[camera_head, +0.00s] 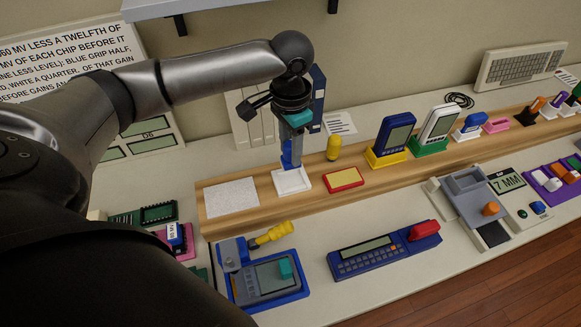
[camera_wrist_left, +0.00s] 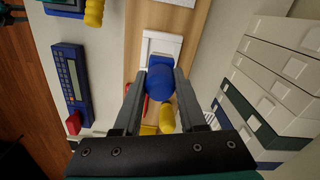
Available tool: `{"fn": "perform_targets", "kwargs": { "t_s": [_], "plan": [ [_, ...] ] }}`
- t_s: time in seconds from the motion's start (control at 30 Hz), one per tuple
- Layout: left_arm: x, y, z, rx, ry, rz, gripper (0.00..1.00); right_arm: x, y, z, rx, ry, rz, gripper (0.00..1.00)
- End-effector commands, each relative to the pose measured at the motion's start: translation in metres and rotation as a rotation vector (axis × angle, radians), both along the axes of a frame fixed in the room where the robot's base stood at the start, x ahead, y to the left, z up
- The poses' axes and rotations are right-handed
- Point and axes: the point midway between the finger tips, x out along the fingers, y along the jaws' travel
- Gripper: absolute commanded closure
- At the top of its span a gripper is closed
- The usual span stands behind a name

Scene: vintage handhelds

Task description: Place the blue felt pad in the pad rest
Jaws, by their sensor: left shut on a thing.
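My left gripper (camera_head: 292,150) points down over the wooden strip and is shut on a blue piece, taken as the blue felt pad (camera_head: 290,158). In the left wrist view the blue felt pad (camera_wrist_left: 160,82) looks rounded, held between the fingers (camera_wrist_left: 160,92). Right below it is a small white rest (camera_head: 292,181), likely the pad rest, which also shows in the left wrist view (camera_wrist_left: 160,43). The pad's lower end is at or just over this rest; I cannot tell whether they touch. My right gripper is out of view.
A yellow piece (camera_head: 334,147) stands close right of the gripper, with a red-rimmed yellow pad (camera_head: 343,180) in front. A speckled pale mat (camera_head: 231,198) lies left. Handhelds in coloured stands (camera_head: 393,137) line the strip rightward. Boxes (camera_head: 257,122) stand behind.

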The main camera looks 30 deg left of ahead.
Motion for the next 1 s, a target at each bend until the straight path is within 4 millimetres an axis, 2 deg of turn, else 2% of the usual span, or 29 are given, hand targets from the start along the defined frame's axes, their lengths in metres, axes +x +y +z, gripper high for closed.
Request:
{"fn": "perform_targets", "kwargs": {
  "t_s": [0.33,0.43,0.8,0.83,1.0],
  "plan": [
    [0.0,0.0,-0.052,0.0,0.001,0.001,1.0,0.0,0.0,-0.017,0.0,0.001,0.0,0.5],
    [0.0,0.0,-0.058,-0.001,0.0,0.001,1.0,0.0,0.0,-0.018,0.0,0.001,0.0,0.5],
    [0.0,0.0,-0.06,-0.001,0.0,0.001,1.0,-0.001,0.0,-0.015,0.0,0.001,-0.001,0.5],
    [0.0,0.0,-0.061,-0.001,0.0,0.0,0.57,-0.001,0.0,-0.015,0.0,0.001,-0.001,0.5],
    [0.0,0.0,-0.06,0.0,0.0,0.0,0.38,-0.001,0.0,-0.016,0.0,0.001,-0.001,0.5]
  ]
}}
